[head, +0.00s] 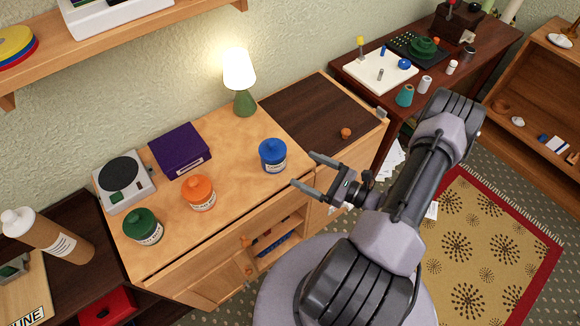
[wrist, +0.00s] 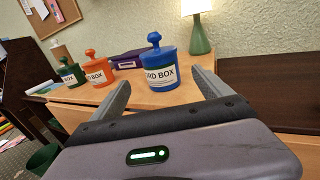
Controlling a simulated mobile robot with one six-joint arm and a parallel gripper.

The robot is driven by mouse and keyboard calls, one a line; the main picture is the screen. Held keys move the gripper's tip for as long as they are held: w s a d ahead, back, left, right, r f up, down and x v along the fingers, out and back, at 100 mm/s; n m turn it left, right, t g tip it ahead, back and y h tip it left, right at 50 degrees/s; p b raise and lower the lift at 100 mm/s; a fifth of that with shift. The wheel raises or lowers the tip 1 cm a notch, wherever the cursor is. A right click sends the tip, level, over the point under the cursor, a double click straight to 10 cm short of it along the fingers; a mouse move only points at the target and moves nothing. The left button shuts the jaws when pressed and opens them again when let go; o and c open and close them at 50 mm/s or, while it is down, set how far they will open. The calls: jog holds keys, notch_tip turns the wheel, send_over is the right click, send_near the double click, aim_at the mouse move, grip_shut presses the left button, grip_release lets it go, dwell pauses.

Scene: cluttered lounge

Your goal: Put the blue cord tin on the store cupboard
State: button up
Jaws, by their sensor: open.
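The blue cord tin (head: 272,155) stands upright on the light wooden cupboard top, near its front edge. In the wrist view the blue tin (wrist: 160,72) has a round knob and a white label partly reading "RD BOX". My gripper (head: 303,169) is open and empty, just right of the tin, its fingers pointing at it. In the wrist view the tin shows between and beyond the two fingers. The light cupboard (head: 235,150) adjoins a dark-topped cupboard section (head: 315,108) on its right. I cannot tell which of these is the store cupboard.
An orange tin (head: 198,193), a green tin (head: 142,226), a purple box (head: 180,150), a scale-like device (head: 124,182) and a lit lamp (head: 241,80) share the light top.

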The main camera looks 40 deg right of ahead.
jog(key=a+r+n+g+y, duration=0.4)
jog(key=a+r+n+g, duration=0.9)
jog(key=a+r+n, duration=0.3)
jog(key=s+a+r+n+t+h+b, duration=0.1)
jog(key=s+a+r+n+h, duration=0.2)
jog(key=s+r+n+h, duration=0.1)
jog(key=s+a+r+n+t+h, duration=0.1)
jog(key=s+a+r+n+h, duration=0.2)
jog(key=r, duration=0.6)
jog(key=s+n+h, duration=0.2)
jog(key=n, duration=0.1)
jog(key=shift+a+r+n+b, duration=0.15)
jog(key=shift+a+n+b, duration=0.15)
jog(key=shift+a+b, duration=0.1)
jog(key=shift+s, duration=0.1)
